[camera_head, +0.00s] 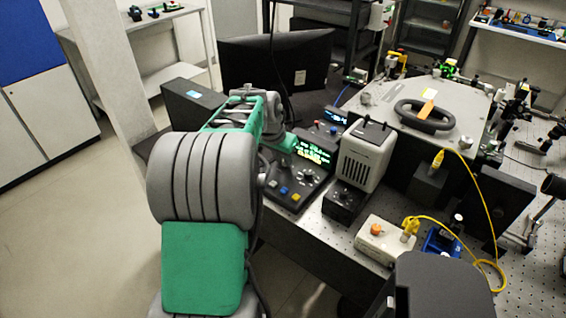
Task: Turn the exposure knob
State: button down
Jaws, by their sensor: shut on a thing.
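A dark control box (294,190) with a lit green and yellow display (311,151) stands on the bench's left part. Yellow, blue and red buttons and a small dark knob (310,172) show on its sloping face. My grey and green arm reaches over from the front left, and its wrist bends down at the box's left side. My gripper (266,160) is low at the left end of the panel, mostly hidden behind my own arm. It is shut on what looks like the exposure knob. The fingertips and that knob are too covered to see clearly.
A beige vented unit (363,155) stands close right of the control box. A second small display box (330,125) and a black monitor (277,62) are behind. A white box with an orange knob (378,240) and a yellow cable (478,190) are further right. Floor at left is clear.

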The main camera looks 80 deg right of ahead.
jog(key=shift+s+n+t+b, duration=0.1)
jog(key=shift+n+t+b, duration=0.25)
jog(key=shift+n, duration=0.45)
jog(key=c, duration=1.3)
grip_release()
jog(key=shift+r, duration=0.1)
jog(key=v, duration=0.7)
jog(key=shift+a+r+b, duration=0.2)
jog(key=shift+r+b, duration=0.1)
jog(key=shift+b, duration=0.15)
